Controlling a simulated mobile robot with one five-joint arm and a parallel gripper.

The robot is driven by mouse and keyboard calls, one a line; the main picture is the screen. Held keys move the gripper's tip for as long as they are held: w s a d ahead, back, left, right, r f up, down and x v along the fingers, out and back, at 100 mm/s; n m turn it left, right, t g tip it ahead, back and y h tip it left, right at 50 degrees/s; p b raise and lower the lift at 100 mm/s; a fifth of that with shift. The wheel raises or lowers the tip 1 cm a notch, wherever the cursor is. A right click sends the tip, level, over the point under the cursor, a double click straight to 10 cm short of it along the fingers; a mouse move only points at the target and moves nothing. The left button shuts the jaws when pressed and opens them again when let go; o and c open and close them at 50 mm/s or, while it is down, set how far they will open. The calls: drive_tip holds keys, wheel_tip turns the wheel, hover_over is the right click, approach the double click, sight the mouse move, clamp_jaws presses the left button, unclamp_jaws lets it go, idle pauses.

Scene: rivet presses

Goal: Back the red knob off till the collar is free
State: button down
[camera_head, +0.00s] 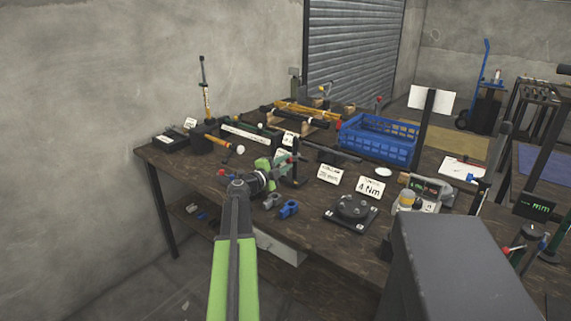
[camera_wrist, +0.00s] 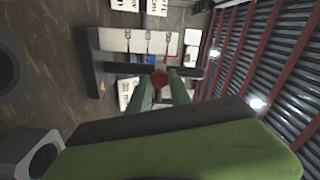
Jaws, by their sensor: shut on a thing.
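A small red knob (camera_wrist: 159,79) shows in the wrist view between the tips of my gripper (camera_wrist: 160,88). The two green fingers are shut on it. A dark crossbar (camera_wrist: 118,67) runs just beyond the knob, joined to a dark upright plate (camera_wrist: 87,55). In the head view my gripper (camera_head: 285,162) reaches the dark upright stand (camera_head: 296,168) on the bench, and the fingers mostly hide the knob there. I cannot make out a collar held by the knob. A grey collar-like part (camera_head: 271,201) and a blue one (camera_head: 289,208) lie loose near the bench's front edge.
The wooden bench (camera_head: 190,168) is crowded. A blue crate (camera_head: 378,141) stands behind and right of my gripper. A dark round fixture (camera_head: 352,209) sits front right near a "4 Nm" card (camera_head: 370,188). A hammer-like tool (camera_head: 220,142) lies at left.

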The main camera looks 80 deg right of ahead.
drive_tip(key=shift+s, duration=0.1)
idle(0.3)
drive_tip(key=c, duration=1.3)
unclamp_jaws()
drive_tip(key=shift+a+r, duration=0.1)
drive_tip(key=shift+o, duration=0.6)
drive_tip(key=v, duration=1.7)
drive_tip(key=shift+a, duration=0.15)
